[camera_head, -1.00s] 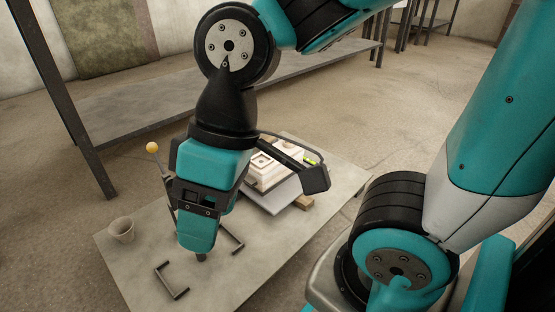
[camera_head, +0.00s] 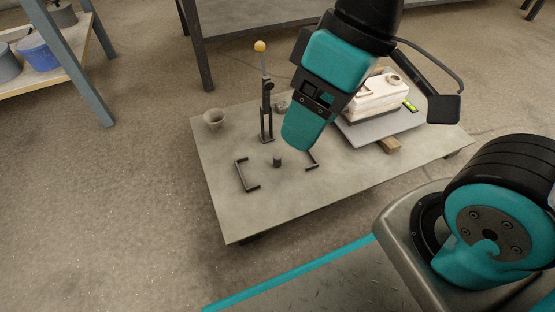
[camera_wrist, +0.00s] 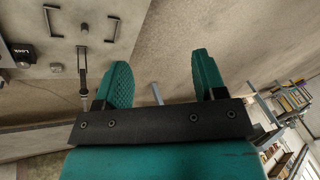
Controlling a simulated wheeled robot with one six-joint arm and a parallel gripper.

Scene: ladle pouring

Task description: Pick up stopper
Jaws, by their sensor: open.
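The likeliest stopper is a small dark upright cylinder (camera_head: 277,162) on the low grey table (camera_head: 235,215). It stands between two black angled brackets (camera_head: 241,176). A small piece that looks like it shows at the upper left of the wrist view (camera_wrist: 56,67). My gripper (camera_head: 303,138) hangs above the table, right of and apart from the cylinder, pointing down and slightly left. In the wrist view my gripper (camera_wrist: 160,76) has its two teal fingers spread wide with nothing between them.
A black stand (camera_head: 266,115) with a yellow ball on top rises behind the cylinder. A small cup (camera_head: 214,119) stands at the back left. A white block mould (camera_head: 376,99) sits on a plate at the right. A shelf with a blue bucket (camera_head: 38,53) is far left.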

